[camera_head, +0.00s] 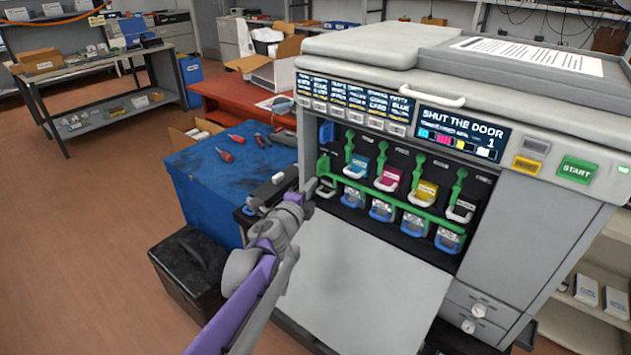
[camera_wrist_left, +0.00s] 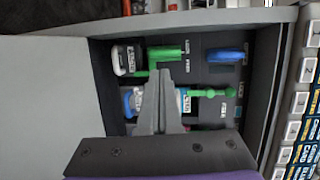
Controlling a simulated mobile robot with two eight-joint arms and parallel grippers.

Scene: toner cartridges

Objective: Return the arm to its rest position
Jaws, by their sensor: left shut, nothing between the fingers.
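My left arm comes in from the bottom of the head view, and its gripper (camera_head: 312,188) is at the left edge of the printer's open bay. The gripper is shut and empty. In the left wrist view its closed fingers (camera_wrist_left: 160,92) point into the bay, in front of a green lever and a blue-and-white part. Whether the fingertips touch anything cannot be told. My right gripper is not in view.
Inside the bay are cyan (camera_head: 356,166), magenta (camera_head: 388,179) and yellow (camera_head: 421,192) cartridges and green levers. The display (camera_head: 462,130) reads "SHUT THE DOOR". A blue-covered table (camera_head: 200,180) with tools and a black case (camera_head: 190,268) stand left of the arm. Open floor lies further left.

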